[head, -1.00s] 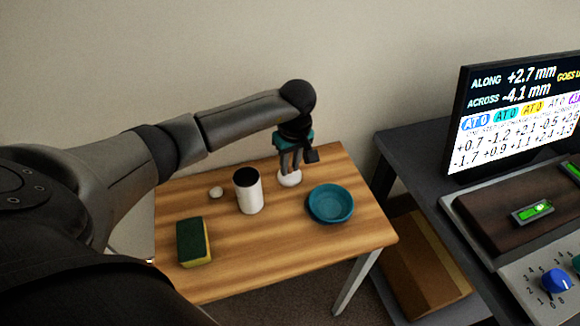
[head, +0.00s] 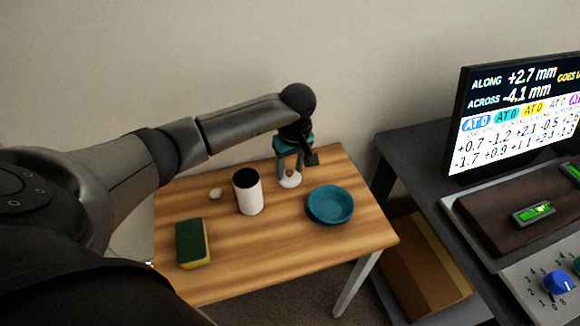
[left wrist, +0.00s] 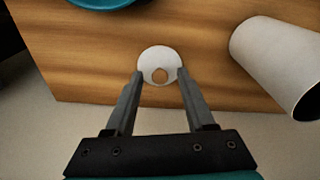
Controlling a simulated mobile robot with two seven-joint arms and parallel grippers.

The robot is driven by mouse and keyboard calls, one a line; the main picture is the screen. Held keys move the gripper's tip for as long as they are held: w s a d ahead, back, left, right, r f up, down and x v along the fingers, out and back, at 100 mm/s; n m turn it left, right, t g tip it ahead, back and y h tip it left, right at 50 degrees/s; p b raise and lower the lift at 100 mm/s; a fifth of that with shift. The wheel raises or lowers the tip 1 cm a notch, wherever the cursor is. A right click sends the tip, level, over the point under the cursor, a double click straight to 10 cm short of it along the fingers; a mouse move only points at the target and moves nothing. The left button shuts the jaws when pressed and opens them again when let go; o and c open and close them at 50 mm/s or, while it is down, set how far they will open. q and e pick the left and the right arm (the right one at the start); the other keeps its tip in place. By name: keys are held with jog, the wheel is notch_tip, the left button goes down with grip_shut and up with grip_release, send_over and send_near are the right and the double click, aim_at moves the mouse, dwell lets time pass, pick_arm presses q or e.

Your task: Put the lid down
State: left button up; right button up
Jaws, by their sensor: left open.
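The white round lid (head: 291,182) lies on the wooden table, behind the teal dish and right of the white canister. It also shows in the left wrist view (left wrist: 158,54), with a small tan round spot that could be a knob or a hole. My left gripper (head: 289,172) points down at the lid. In the left wrist view its two fingers (left wrist: 160,76) stand apart at either side of the lid's near part; whether they touch it I cannot tell. The white canister (head: 249,196) stands upright with a dark top. My right gripper is not in view.
A teal dish (head: 330,205) stands right of the canister. A green and yellow sponge (head: 192,243) lies at the front left, and a small white round object (head: 216,193) left of the canister. The table's front middle (head: 270,250) is clear. A dark desk with a monitor (head: 518,110) stands at the right.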

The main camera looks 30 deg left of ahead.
aim_at(293, 179)
pick_arm(q)
notch_tip(293, 179, up, 12)
jog(key=d+p, duration=0.1)
jog(key=p, duration=0.1)
jog(key=shift+s+d, duration=0.15)
jog(key=shift+s, duration=0.2)
